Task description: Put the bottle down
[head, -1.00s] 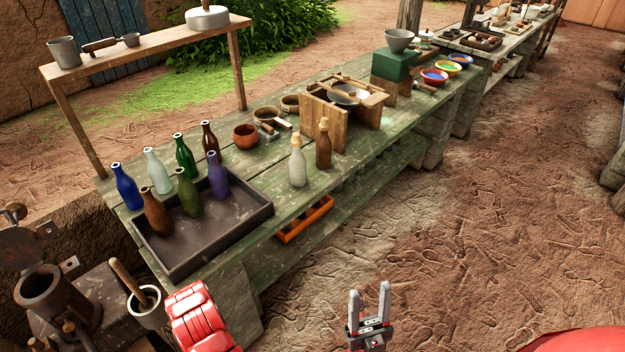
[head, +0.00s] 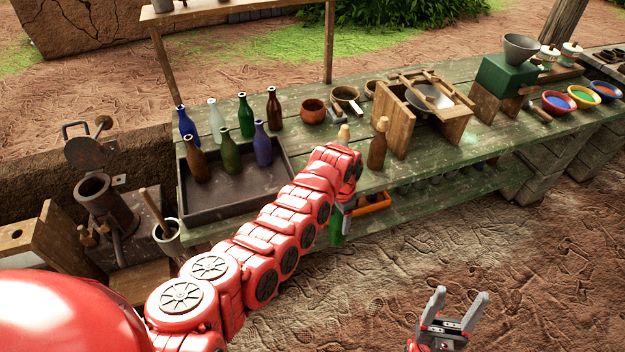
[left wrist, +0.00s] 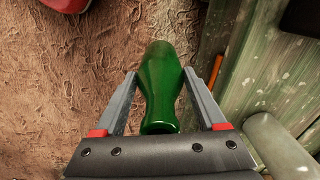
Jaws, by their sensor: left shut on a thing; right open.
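My left gripper (head: 341,213) is shut on a green bottle (head: 336,234), just off the front edge of the green table (head: 460,172). My arm hides part of the bottle in the head view. In the left wrist view the green bottle (left wrist: 161,82) sits between the two fingers, over bare ground, with table boards to the right. My right gripper (head: 462,296) is open and empty over the ground at the lower right.
A dark tray (head: 215,204) on the table holds brown, green and purple bottles. Several more bottles stand behind it. An orange crate (head: 374,203) is on the lower shelf.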

